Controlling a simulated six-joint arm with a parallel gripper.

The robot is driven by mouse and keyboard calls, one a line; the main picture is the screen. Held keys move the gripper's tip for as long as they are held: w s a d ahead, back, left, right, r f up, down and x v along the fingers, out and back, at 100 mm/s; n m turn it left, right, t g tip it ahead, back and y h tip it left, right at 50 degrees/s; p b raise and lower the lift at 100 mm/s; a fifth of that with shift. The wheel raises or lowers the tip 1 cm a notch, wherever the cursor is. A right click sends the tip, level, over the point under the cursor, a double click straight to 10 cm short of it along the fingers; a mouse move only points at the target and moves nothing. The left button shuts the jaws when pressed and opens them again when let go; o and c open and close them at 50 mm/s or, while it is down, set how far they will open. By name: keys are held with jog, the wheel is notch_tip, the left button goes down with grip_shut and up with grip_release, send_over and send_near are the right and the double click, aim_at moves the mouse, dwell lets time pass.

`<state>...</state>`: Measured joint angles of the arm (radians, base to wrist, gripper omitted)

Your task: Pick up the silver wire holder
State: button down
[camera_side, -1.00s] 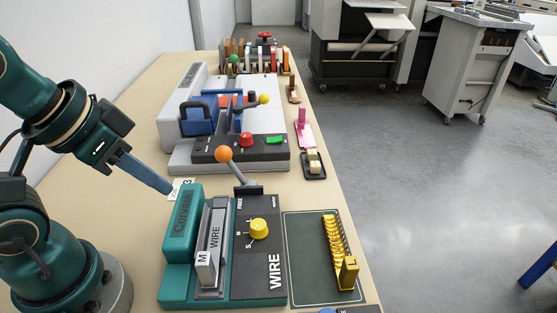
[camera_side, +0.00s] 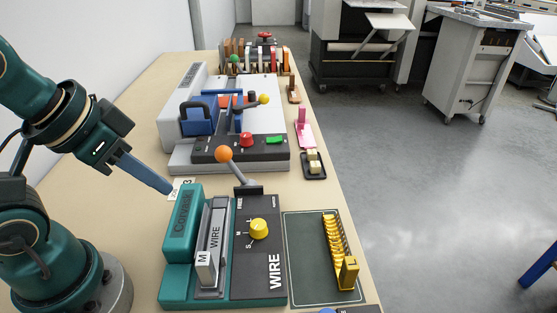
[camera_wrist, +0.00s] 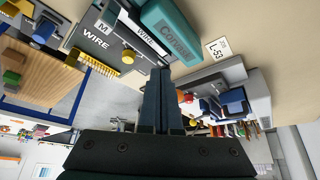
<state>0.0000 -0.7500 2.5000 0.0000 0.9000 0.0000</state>
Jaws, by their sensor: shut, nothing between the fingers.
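The silver wire holder (camera_side: 212,243), marked M and WIRE, sits upright in the teal and black wire machine (camera_side: 182,228). It also shows in the wrist view (camera_wrist: 130,26), near the top. My gripper (camera_side: 170,189) is shut and empty, above the table just behind the teal part of the machine, apart from the holder. In the wrist view my gripper's closed fingers (camera_wrist: 160,72) point toward the machine.
A lever with an orange ball (camera_side: 224,154) and a yellow knob (camera_side: 259,229) rise from the machine. A gold toothed holder (camera_side: 335,245) lies on a dark green mat (camera_side: 300,285) at right. A white and grey machine (camera_side: 185,135) stands behind.

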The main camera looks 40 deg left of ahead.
aim_at(204, 252)
dwell(0.3)
jog(key=c, duration=0.6)
grip_release()
jog(key=shift+c, duration=0.2)
jog(key=d+f+n+g, duration=0.1)
jog(key=d+f+n, duration=0.1)
jog(key=n, duration=0.1)
jog(key=d+f+n+g, duration=0.2)
jog(key=d+n, duration=0.1)
jog(key=d+f+n+g, duration=0.2)
jog(key=d+n, duration=0.1)
jog(key=shift+w+f, duration=0.1)
jog(key=shift+w, duration=0.3)
jog(key=shift+s+f+g, duration=0.2)
jog(key=shift+f+g, duration=0.1)
jog(key=shift+f, duration=2.4)
